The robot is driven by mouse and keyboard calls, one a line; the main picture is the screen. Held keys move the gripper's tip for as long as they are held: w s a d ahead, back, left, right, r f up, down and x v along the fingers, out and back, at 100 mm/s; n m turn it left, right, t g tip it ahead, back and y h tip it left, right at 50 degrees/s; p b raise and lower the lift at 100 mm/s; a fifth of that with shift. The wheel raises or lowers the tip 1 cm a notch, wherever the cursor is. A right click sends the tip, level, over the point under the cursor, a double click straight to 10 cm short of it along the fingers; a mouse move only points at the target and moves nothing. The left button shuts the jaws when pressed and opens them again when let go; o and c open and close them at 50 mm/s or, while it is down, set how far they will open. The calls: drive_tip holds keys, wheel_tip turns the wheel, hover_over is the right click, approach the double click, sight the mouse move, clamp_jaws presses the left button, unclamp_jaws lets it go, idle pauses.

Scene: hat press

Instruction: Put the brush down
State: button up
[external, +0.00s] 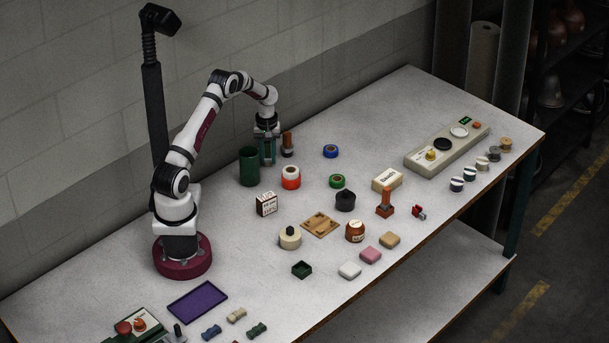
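My gripper (267,158) points straight down at the back of the table (235,225), its green fingers low near the surface. Just right of it is an upright brown-handled thing with a dark lower end (287,143), which looks like the brush. I cannot tell whether it touches the fingers or the table. The space between the fingertips is too small to make out, so I cannot tell whether they are open or shut. An upright orange tool with a block base (385,204) stands apart, right of the middle.
A dark green cup (249,166) stands close left of my gripper, and a red-and-white roll (291,178) in front. Blue (331,151) and green (337,181) rolls lie to the right. A purple tray (198,302) lies near my base. Bare table extends behind the rolls.

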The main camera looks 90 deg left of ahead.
drive_tip(key=o, duration=0.4)
drive_tip(key=shift+o, duration=0.2)
